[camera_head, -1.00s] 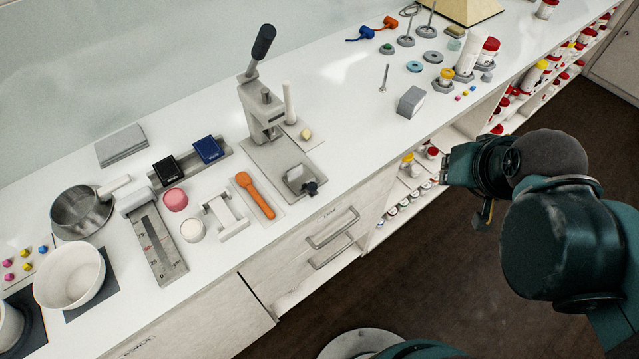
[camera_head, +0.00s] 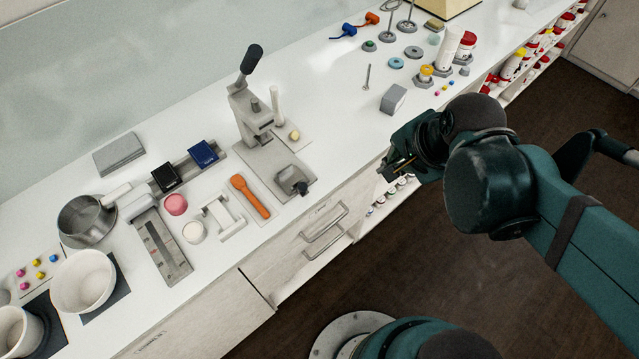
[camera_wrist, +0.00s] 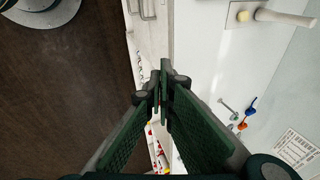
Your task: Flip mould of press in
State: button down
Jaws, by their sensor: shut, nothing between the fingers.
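The press (camera_head: 252,118) stands on the white counter, with a grey base plate (camera_head: 262,160) and a lever with a black knob (camera_head: 251,58) pointing up. A small grey mould (camera_head: 291,178) with a dark knob sits at the front right corner of the base plate, swung out from under the press head. My gripper (camera_head: 398,165) is in front of the counter edge, to the right of the press and apart from it. In the wrist view, its green fingers (camera_wrist: 164,88) are shut with nothing between them. The mould is not clearly visible in the wrist view.
An orange spoon (camera_head: 250,197), a white stand (camera_head: 226,216) and a pink pot (camera_head: 175,204) lie left of the press. A grey block (camera_head: 393,98) stands to its right. Drawer handles (camera_head: 325,222) stick out below the counter edge.

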jog(key=s+a+m+g+y+p, duration=0.1)
jog(key=s+a+m+g+p, duration=0.2)
jog(key=a+m+p, duration=0.5)
jog(key=shift+s+a+r+m, duration=0.5)
jog(key=shift+a+m, duration=0.4)
jog(key=shift+m, duration=0.8)
jog(key=shift+s+f, duration=0.1)
jog(key=shift+f, duration=0.15)
jog(key=shift+w+a+f+b, duration=0.4)
jog(key=shift+a+f, duration=0.7)
jog(key=shift+f, duration=0.55)
jog(key=shift+w+a+f+b, duration=0.35)
jog(key=shift+a+f, duration=0.7)
jog(key=shift+f, duration=0.6)
jog(key=shift+w+a+f+b, duration=0.35)
jog(key=shift+a+f, duration=0.75)
jog(key=shift+f, duration=0.55)
